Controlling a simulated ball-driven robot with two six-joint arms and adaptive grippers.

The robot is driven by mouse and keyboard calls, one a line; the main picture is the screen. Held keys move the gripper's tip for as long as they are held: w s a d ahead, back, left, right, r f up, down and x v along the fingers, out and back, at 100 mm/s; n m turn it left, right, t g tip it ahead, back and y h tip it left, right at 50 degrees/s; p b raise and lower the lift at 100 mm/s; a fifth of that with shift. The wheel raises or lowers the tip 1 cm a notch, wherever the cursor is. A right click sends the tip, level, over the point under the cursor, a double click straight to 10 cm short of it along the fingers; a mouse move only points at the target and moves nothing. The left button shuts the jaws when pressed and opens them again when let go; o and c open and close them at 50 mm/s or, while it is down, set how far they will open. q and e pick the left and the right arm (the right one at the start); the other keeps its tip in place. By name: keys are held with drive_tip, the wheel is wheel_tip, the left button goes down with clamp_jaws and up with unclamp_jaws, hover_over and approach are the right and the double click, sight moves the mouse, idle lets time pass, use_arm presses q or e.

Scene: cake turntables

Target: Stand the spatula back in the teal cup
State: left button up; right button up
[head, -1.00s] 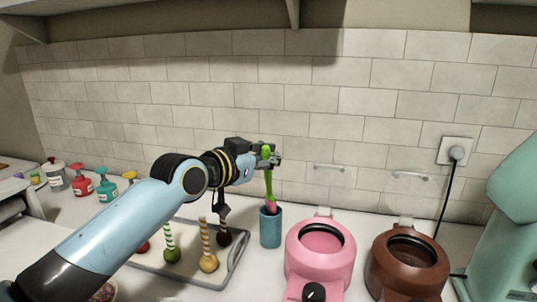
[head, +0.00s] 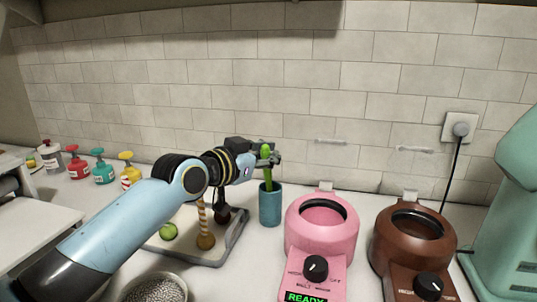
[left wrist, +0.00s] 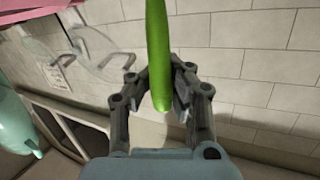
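The spatula (head: 268,174) stands nearly upright with its green handle up. Its lower end is inside the teal cup (head: 270,207), hidden by the cup's wall. My left gripper (head: 268,156) is above the cup, with its fingers around the upper handle. In the left wrist view the green handle (left wrist: 158,55) runs between the two fingers (left wrist: 160,92), and they look closed on it. The cup stands upright on the counter. My right gripper is in neither view.
A pink machine (head: 321,222) and a brown machine (head: 413,240) stand right of the cup. A grey tray (head: 226,248) with cake pops lies to its left. Several coloured bottles stand at the back left. A tiled wall (head: 250,90) is close behind.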

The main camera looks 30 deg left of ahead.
use_arm(q)
drive_tip(key=o, duration=0.6)
drive_tip(key=shift+s, duration=0.3)
drive_tip(key=shift+v, duration=5.7)
